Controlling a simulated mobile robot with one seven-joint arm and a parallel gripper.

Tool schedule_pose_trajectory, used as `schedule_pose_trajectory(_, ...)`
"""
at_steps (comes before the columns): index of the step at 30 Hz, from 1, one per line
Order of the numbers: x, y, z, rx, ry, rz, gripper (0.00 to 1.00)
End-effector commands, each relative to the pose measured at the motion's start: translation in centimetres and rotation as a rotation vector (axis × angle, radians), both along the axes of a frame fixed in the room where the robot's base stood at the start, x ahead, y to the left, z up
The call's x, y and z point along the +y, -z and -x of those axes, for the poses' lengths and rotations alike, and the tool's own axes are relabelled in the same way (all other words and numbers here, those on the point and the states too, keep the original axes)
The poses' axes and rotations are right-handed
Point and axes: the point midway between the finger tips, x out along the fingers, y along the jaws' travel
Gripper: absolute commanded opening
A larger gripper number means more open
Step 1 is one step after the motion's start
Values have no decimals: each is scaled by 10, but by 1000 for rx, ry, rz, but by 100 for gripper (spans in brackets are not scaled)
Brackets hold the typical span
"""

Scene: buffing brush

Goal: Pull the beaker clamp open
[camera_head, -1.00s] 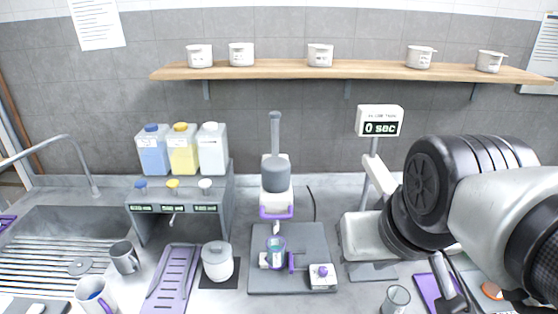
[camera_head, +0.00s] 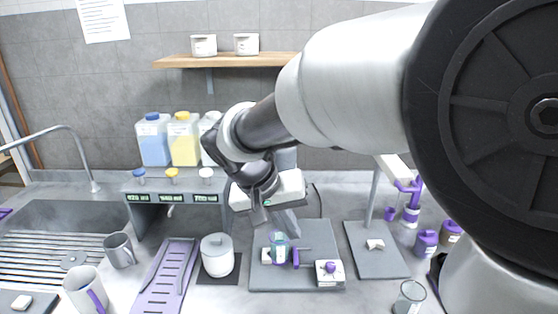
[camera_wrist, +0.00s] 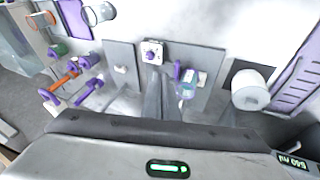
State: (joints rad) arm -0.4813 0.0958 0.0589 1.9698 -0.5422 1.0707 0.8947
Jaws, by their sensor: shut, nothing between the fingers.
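The beaker clamp's purple handle (camera_head: 296,257) stands upright on the grey base plate (camera_head: 262,281), just right of a clear beaker (camera_head: 279,246) with bluish contents. In the wrist view the handle (camera_wrist: 177,71) and beaker (camera_wrist: 187,89) lie right of my fingers. The clamp looks closed around the beaker, but its jaws are too small to be sure. My gripper (camera_head: 280,226) is above the back of the plate, apart from the handle; its shut, empty fingers (camera_wrist: 158,88) point down toward the plate. My arm hides most of the brush machine behind it.
A white box with a purple knob (camera_head: 329,272) sits at the plate's front right. A glass beaker (camera_head: 409,297) and purple containers (camera_head: 426,242) are at right. The dispenser (camera_head: 172,184) stands behind left.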

Motion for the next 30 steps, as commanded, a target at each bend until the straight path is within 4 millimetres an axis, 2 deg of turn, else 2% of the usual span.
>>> schedule_pose_trajectory(1, 19, 25, -10, -3, -5, 30, 0)
schedule_pose_trajectory(6, 66, 68, -33, -59, 8, 97, 0)
schedule_pose_trajectory(9, 85, 85, -40, -89, 12, 118, 0)
schedule_pose_trajectory(12, 96, 93, -44, -108, 15, 130, 0)
schedule_pose_trajectory(26, 99, 98, -46, -115, 19, 134, 0)
schedule_pose_trajectory(30, 92, 108, -50, -114, 20, 135, 0)
